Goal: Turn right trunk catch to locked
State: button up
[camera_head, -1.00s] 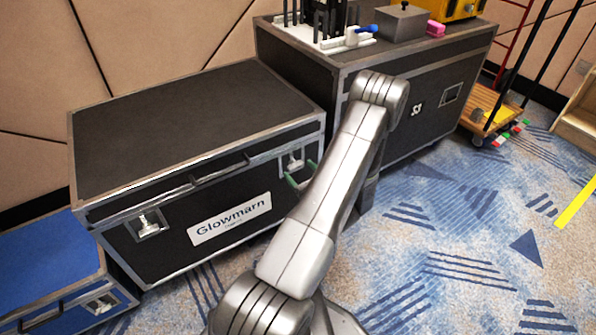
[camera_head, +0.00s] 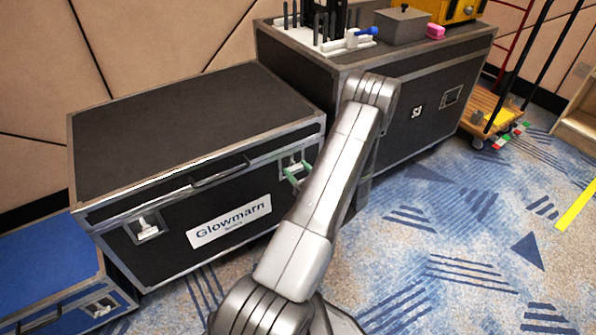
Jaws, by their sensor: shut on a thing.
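The black trunk (camera_head: 190,130) with metal edges and a white "Glowmarn" label (camera_head: 229,221) stands at the left with its lid shut. Its right catch (camera_head: 292,166) is a pale plate in a recess on the front face, partly covered by my gripper. The catch's exact angle is too small to tell. The left catch (camera_head: 147,228) sits in its own recess, clear of my arm.
A blue case (camera_head: 45,260) stands at the lower left, against the trunk. A taller black case (camera_head: 420,110) behind my arm carries a tool rack, a grey box (camera_head: 402,24) and a yellow box. A wooden cart (camera_head: 487,118) stands farther right. The carpet at right is free.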

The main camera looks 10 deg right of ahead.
dwell(0.3)
jog(key=o, duration=1)
jog(key=p+v, duration=0.3)
jog(key=v, duration=1.1)
jog(key=shift+w, duration=0.1)
jog(key=b+x, duration=0.3)
jog(key=x, duration=1)
jog(key=shift+w+a, duration=0.15)
jog(key=shift+w, duration=0.2)
